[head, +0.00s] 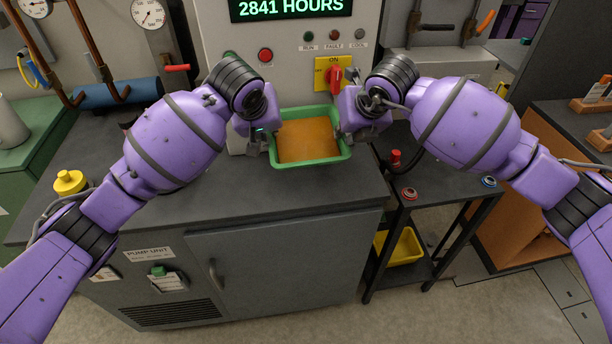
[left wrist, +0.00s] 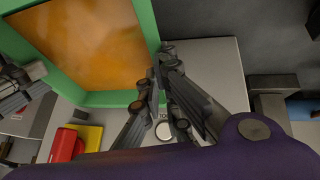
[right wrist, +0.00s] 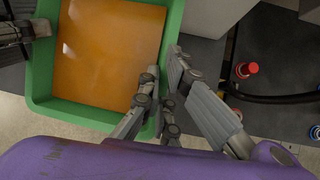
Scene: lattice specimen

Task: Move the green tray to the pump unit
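The green tray (head: 348,156) is a shallow rectangular tray with an orange-brown flat inside. In the head view it is above the dark top of the pump unit (head: 170,222), in front of the grey control cabinet. I cannot tell whether it rests on the top or hangs just above it. My left gripper (head: 262,143) is at its left wall and my right gripper (head: 350,132) at its right wall. In the left wrist view, the fingers (left wrist: 160,78) close on the rim. In the right wrist view, the fingers (right wrist: 163,85) straddle the opposite rim.
A yellow-capped item (head: 69,182) stands at the left of the top. A dark cart (head: 440,180) with red and blue fittings adjoins on the right, with a yellow bin (head: 403,247) below. A red switch (head: 335,77) is behind the tray. The front of the top is clear.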

